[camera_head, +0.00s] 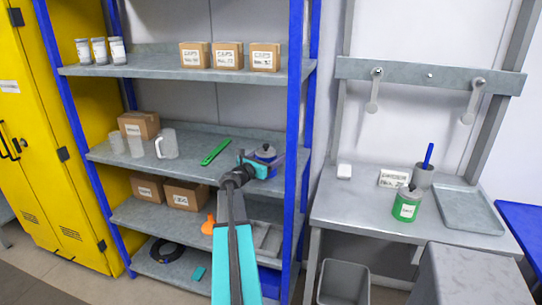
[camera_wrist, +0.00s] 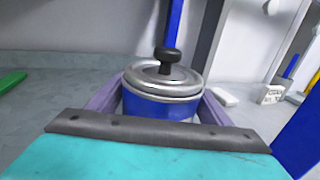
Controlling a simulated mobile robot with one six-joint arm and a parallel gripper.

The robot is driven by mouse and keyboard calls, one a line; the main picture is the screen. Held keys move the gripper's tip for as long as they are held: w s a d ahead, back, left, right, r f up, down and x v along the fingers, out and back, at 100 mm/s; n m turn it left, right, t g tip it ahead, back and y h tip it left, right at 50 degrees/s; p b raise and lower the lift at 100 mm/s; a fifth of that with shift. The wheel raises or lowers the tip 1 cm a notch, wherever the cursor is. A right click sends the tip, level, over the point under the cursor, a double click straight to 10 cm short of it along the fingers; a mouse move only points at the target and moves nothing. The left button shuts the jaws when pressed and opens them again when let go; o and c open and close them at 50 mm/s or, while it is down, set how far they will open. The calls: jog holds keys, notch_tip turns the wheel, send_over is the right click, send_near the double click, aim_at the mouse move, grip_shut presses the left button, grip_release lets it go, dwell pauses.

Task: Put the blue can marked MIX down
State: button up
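A blue can (camera_head: 266,155) with a silver lid and a black knob is at the right end of the middle shelf in the head view. It also shows in the wrist view (camera_wrist: 162,104), upright between the two fingers. My gripper (camera_head: 262,162) reaches it from the front, with a finger close against each side, and appears shut on it. The can's lower part is hidden by my gripper, so I cannot tell whether its base touches the shelf. No MIX marking is readable.
The middle shelf (camera_head: 190,143) also holds a green tool (camera_head: 215,152), a white jug (camera_head: 167,144), clear beakers and a box. A blue rack post (camera_head: 294,100) stands right of the can. The workbench (camera_head: 350,205) holds a green can (camera_head: 407,205) and a grey tray (camera_head: 468,210).

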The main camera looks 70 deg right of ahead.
jog(key=shift+o, duration=0.9)
jog(key=shift+r, duration=0.2)
jog(key=shift+w+a+f, duration=0.1)
jog(key=shift+a, duration=0.5)
jog(key=b+v, duration=0.2)
jog(key=v, duration=0.8)
jog(key=shift+w+a, duration=0.1)
jog(key=shift+a, duration=0.25)
